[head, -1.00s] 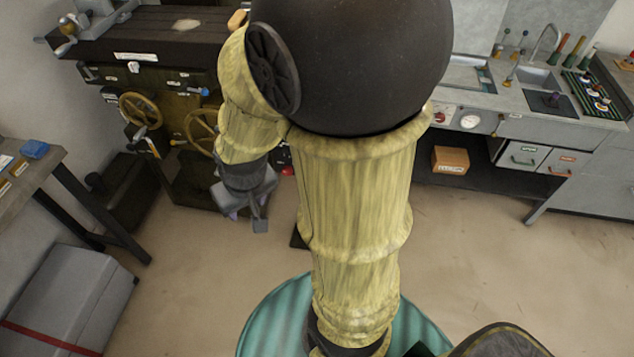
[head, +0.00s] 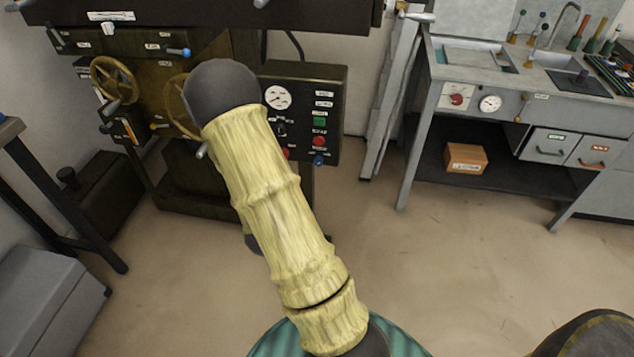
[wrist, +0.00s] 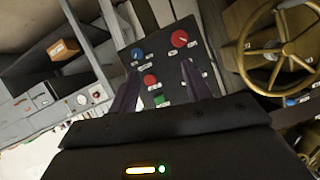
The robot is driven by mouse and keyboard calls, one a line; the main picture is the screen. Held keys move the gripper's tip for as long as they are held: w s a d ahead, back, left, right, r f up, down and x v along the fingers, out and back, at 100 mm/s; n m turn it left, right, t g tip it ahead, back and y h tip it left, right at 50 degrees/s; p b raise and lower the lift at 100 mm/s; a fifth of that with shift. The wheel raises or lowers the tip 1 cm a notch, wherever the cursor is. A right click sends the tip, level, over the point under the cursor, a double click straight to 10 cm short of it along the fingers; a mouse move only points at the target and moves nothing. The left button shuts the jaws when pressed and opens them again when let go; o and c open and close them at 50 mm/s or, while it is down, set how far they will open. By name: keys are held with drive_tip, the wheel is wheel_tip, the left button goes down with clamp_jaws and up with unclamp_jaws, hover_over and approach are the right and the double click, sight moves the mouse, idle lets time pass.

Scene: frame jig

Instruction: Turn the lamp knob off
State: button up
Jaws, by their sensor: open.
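A dark control panel (head: 335,100) stands behind my arm in the head view. I cannot tell which control is the lamp knob; the labels are too small to read. In the wrist view the panel appears turned over, with the red knob (wrist: 179,38) beyond the fingers. My gripper (wrist: 160,68) is open, its two dark fingers apart and pointing towards the panel, apparently empty. The head view hides it behind my arm.
A handwheel (wrist: 277,50) is to the right in the wrist view, left of the panel in the head view. A grey bench (head: 440,85) with an orange box (head: 466,158) on its lower shelf stands right. Floor is clear between them.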

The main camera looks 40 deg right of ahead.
sight(318, 163)
drive_tip(key=s+d+f+t+h+b, duration=0.1)
drive_tip(key=s+d+f+h+b, duration=0.2)
drive_tip(key=f+b, duration=0.3)
drive_tip(key=shift+d+f+m+t+h, duration=0.3)
drive_tip(key=shift+d+t+h, duration=0.1)
drive_tip(key=shift+h, duration=0.4)
drive_tip(key=shift+d, duration=0.15)
drive_tip(key=b+x, duration=0.1)
drive_tip(key=x, duration=1.6)
drive_tip(key=shift+d+b, duration=0.1)
drive_tip(key=shift+b, duration=0.25)
drive_tip(key=c, duration=1)
